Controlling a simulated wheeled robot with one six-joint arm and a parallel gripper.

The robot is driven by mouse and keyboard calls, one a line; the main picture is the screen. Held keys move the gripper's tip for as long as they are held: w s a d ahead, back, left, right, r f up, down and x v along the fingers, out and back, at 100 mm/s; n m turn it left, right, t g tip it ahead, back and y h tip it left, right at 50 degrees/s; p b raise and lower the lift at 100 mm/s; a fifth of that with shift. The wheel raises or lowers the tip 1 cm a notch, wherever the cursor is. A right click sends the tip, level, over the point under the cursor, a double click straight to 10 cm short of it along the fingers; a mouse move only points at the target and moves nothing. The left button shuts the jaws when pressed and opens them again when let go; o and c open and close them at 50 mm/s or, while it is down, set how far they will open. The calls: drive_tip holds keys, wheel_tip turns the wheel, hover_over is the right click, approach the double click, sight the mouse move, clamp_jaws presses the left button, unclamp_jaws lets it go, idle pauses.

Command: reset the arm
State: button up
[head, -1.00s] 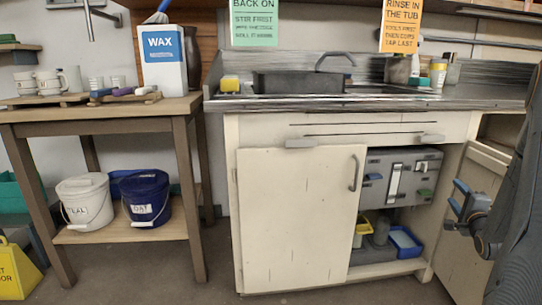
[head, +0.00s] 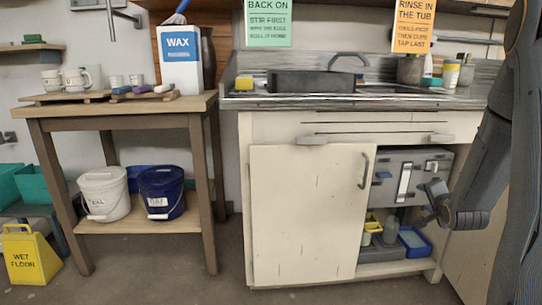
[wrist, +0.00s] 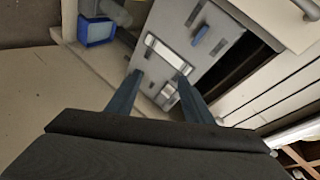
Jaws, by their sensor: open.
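My gripper (head: 436,197) is at the right of the head view, in front of the open right side of the cream sink cabinet (head: 305,215). In the wrist view its two dark fingers (wrist: 160,92) are spread apart with nothing between them. Beyond them is the grey panelled box (wrist: 190,45) inside the cabinet, which also shows in the head view (head: 408,172). My arm covers much of the open right cabinet door.
A white bucket (head: 103,195) and a blue bucket (head: 162,192) stand on the table's lower shelf. A yellow wet-floor sign (head: 30,255) stands at left. The floor in front is clear.

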drive_tip(key=s+a+f+n+g+y, duration=0.15)
drive_tip(key=s+a+n, duration=0.3)
drive_tip(key=a, duration=0.45)
drive_tip(key=s+a+n+g+y, duration=0.1)
drive_tip(key=s+a+n+g, duration=0.3)
drive_tip(key=a, duration=0.6)
drive_tip(key=s+a+f+n+g+y, duration=0.1)
drive_tip(key=s+a+n+g, duration=0.15)
drive_tip(key=s+a, duration=0.45)
drive_tip(key=s+a+r+n+g+y, duration=0.1)
drive_tip(key=s+a+n+g, duration=0.35)
drive_tip(key=s+a, duration=0.9)
drive_tip(key=s+a+r+n+g+y, duration=0.1)
drive_tip(key=s+a+n, duration=0.75)
drive_tip(key=a, duration=0.95)
drive_tip(key=d+r+m+p, duration=0.3)
drive_tip(key=d+r+p, duration=0.7)
drive_tip(key=r+p, duration=0.3)
drive_tip(key=s+d+r+m+p, duration=0.1)
drive_tip(key=d+r+m+p, duration=0.3)
drive_tip(key=d+r+p, duration=0.6)
wheel_tip(320, 180, up, 4)
drive_tip(key=p, duration=0.6)
drive_tip(key=shift+s+h, duration=0.2)
drive_tip(key=shift+h, duration=0.15)
drive_tip(key=shift+d+r+t+p, duration=0.15)
drive_tip(key=shift+d+t+p, duration=0.1)
drive_tip(key=shift+d+p, duration=0.15)
drive_tip(key=shift+c, duration=0.5)
